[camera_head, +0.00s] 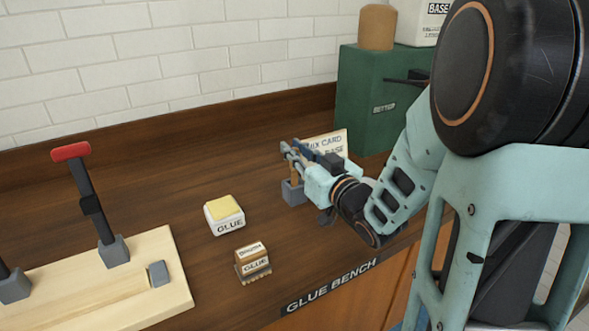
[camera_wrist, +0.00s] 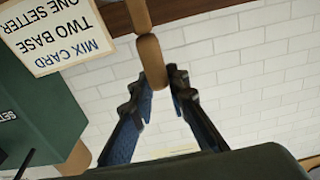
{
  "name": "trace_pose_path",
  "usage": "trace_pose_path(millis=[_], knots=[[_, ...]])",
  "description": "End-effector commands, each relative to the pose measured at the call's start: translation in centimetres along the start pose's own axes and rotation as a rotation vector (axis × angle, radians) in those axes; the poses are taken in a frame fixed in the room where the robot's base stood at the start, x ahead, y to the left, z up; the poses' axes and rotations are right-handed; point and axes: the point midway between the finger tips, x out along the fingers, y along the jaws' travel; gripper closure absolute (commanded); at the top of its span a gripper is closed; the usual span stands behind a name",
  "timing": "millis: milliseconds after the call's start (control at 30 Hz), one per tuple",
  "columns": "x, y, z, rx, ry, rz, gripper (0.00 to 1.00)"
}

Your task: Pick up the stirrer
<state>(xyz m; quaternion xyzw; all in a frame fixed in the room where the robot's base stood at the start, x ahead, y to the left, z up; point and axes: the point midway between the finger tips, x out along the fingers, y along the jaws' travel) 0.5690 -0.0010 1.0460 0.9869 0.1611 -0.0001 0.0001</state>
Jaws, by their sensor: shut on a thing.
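The stirrer is a tan wooden stick with a thick rounded end (camera_wrist: 152,62); in the wrist view it lies between the fingertips. My gripper (camera_wrist: 158,82) is shut on it near that end. In the head view my gripper (camera_head: 292,156) is level above a small grey block (camera_head: 293,193) on the bench. A little of the stirrer (camera_head: 295,171) shows there between the fingers and the block; the rest is hidden by my gripper. I cannot tell whether its lower end sits in the block.
A mix card (camera_head: 330,142) stands close behind my gripper, beside a green box (camera_head: 362,95). A white glue tub with a yellow top (camera_head: 224,214) and a brown-topped glue item (camera_head: 252,262) are to the left. A wooden board with a red-topped lever (camera_head: 150,285) lies at far left.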

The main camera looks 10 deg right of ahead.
Motion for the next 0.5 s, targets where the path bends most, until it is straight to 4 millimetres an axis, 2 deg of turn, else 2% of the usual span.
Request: trace_pose_path(millis=[333, 500], knots=[[0.0, 0.0, -0.4, -0.001, 0.001, 0.0, 1.0], [0.0, 0.0, -2.8, -0.005, 0.005, 0.0, 1.0]])
